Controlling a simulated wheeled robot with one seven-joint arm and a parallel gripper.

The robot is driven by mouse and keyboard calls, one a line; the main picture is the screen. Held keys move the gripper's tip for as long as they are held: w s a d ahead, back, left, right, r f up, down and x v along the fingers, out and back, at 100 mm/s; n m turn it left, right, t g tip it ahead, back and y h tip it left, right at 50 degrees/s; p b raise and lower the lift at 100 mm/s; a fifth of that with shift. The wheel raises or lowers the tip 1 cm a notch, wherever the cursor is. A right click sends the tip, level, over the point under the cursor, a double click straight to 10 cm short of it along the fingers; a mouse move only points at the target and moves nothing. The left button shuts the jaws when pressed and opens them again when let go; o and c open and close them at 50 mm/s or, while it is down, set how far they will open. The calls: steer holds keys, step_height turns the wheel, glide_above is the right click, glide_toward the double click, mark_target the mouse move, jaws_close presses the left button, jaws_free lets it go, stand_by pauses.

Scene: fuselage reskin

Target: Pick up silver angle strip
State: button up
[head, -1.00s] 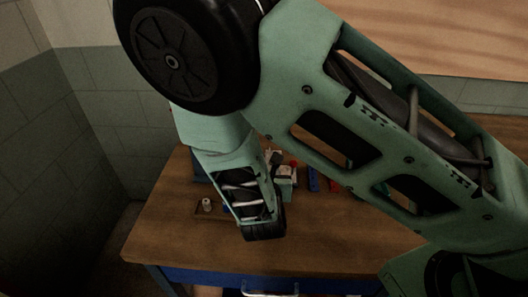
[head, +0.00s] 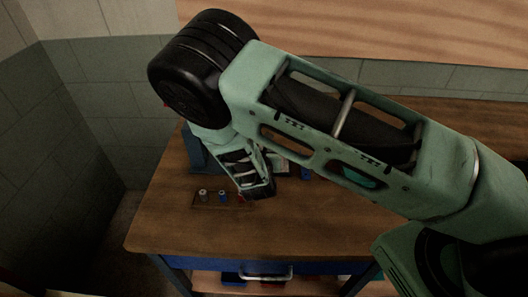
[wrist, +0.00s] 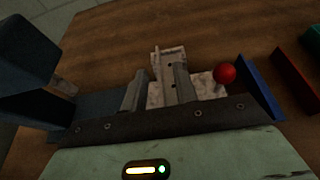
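In the wrist view, a pale, mottled silver piece with small dark holes (wrist: 170,68) lies ahead of and between my fingertips. It looks like the silver angle strip, but I cannot be sure. Its near part is hidden behind my gripper body. My gripper (wrist: 157,88) is open, with one grey finger on each side of the piece. I cannot tell whether either finger touches it. In the head view, my arm hides the gripper and most of the piece's area.
A red ball knob (wrist: 224,74) stands close to the right finger. Blue (wrist: 260,88) and red (wrist: 295,80) bars lie farther right. A dark blue block (wrist: 28,70) is at left. A small tray (head: 207,204) with little items sits on the wooden bench (head: 165,225), whose front is clear.

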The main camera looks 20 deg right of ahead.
jaws_close()
steer(key=shift+r, duration=0.15)
